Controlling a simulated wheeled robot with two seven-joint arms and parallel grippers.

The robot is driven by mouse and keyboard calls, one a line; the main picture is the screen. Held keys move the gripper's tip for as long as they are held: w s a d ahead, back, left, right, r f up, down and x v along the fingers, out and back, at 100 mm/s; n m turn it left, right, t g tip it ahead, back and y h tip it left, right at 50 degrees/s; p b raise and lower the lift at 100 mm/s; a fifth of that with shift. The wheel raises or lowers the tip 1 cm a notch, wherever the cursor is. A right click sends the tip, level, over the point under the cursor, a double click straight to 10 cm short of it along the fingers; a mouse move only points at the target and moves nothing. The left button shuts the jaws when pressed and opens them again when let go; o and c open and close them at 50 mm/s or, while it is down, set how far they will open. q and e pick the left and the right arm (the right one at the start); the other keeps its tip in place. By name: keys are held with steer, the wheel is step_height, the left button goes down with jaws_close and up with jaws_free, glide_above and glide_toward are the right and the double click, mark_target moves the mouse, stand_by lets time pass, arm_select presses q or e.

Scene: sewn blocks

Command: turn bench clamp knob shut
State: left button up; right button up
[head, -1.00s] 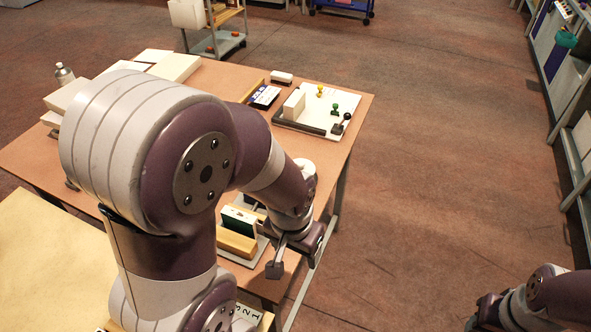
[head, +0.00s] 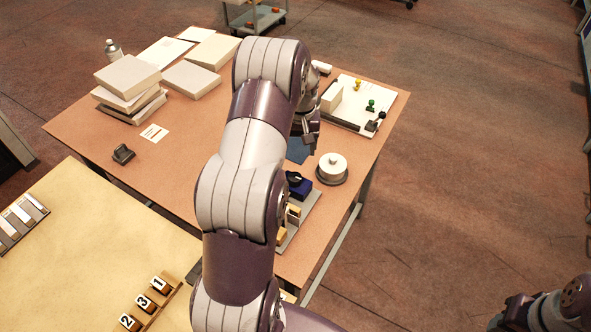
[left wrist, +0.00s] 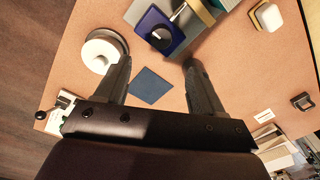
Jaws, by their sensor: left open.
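The bench clamp (head: 299,217) stands near the right edge of the brown table on a grey plate, partly hidden by my left arm. Its dark blue block carries a black knob (head: 294,178). In the left wrist view the knob (left wrist: 160,31) has a white mark and sits on the blue square, at the top and beyond the fingertips. My left gripper (head: 308,143) is over the table on the far side of the clamp. In the left wrist view its fingers (left wrist: 157,70) are apart and empty. My right gripper (head: 510,312) is dim at the bottom right; its jaws are unclear.
A white round piece on a dark base (head: 332,168) stands right of the clamp. A blue square (left wrist: 150,85) lies flat between the fingers in the wrist view. A white board with small knobs (head: 345,110) lies farther back. White boxes (head: 128,82) are stacked at left.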

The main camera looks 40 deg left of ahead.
mark_target(295, 177)
arm_select(q)
steer(key=shift+n, duration=0.3)
steer(key=f+p, duration=0.2)
steer(key=f, duration=0.3)
steer(key=f+p, duration=0.3)
steer(key=f, duration=0.3)
steer(key=shift+s+a, duration=0.2)
steer(key=shift+s+f, duration=0.1)
steer(key=shift+f, duration=0.25)
steer(key=c, duration=1.1)
